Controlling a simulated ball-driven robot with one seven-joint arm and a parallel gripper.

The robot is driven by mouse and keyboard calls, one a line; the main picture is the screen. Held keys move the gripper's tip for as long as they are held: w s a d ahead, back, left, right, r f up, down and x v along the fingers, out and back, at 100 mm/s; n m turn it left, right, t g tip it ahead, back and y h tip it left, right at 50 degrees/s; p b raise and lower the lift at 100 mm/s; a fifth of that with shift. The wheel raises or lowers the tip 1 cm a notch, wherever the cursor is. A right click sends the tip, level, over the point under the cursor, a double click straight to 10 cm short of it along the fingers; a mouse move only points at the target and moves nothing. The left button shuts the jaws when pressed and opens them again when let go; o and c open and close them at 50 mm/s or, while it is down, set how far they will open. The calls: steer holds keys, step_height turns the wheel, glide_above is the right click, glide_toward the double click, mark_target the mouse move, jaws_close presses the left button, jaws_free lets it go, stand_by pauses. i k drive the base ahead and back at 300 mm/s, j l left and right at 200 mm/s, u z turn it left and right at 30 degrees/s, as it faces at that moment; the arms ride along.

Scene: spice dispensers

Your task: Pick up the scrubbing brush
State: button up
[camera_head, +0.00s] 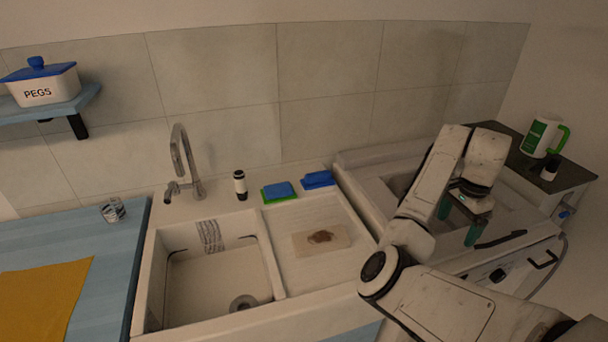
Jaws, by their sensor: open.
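My gripper (459,221) is open and empty, pointing down over the white appliance at the right, with its two green fingertips apart. A dark, slim, long object (501,240) lies on the appliance's front edge, just right of the fingertips. It may be the scrubbing brush, but its bristles cannot be made out. A small brown object (320,237) lies on a pale board in the sink's right part; I cannot tell what it is.
The sink basin (215,280) and tap (182,160) are at centre left. A dark-and-white bottle (240,185), a blue-green sponge (278,192) and a folded blue cloth (318,179) stand along the back.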

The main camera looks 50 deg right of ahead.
mark_target(314, 182)
steer(key=i, duration=1.5)
